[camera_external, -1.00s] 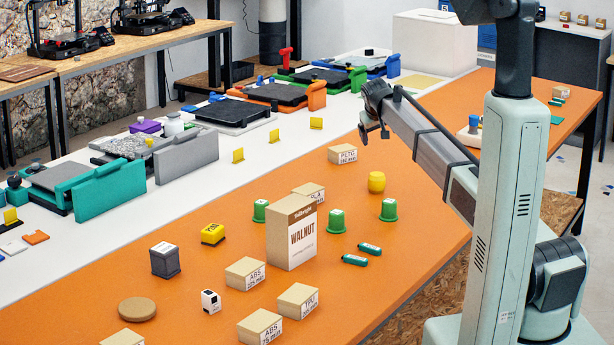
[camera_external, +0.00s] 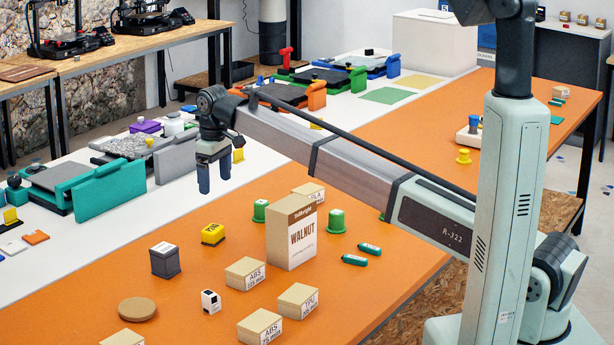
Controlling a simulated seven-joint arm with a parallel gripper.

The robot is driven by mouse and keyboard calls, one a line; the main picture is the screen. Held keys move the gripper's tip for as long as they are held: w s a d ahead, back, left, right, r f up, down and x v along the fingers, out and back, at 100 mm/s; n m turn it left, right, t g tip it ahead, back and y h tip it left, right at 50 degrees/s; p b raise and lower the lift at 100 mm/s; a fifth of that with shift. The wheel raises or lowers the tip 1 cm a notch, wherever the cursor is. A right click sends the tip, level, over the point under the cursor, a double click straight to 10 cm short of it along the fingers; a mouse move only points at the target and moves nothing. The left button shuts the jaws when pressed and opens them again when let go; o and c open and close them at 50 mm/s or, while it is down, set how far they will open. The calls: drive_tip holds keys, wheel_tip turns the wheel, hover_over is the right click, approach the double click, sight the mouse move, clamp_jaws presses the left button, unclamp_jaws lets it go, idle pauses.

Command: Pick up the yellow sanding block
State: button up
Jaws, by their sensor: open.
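Nothing covers the block.
The tall walnut box (camera_external: 291,232) stands right of the block. A green knob (camera_external: 260,211) is behind. My forearm crosses above the table.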

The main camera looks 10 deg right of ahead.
drive_tip(key=s+a, duration=0.2)
approach(210, 228)
drive_tip(key=shift+n, duration=0.3)
wheel_tip(210, 228, down, 5)
drive_tip(key=shift+s+a+f, duration=0.1)
drive_tip(key=shift+w+f, duration=0.2)
drive_tip(key=shift+f, duration=1.05)
drive_tip(key=shift+w+f, duration=0.15)
drive_tip(key=shift+f, duration=1.15)
drive_tip(key=c, duration=1)
drive_tip(key=shift+c, duration=0.2)
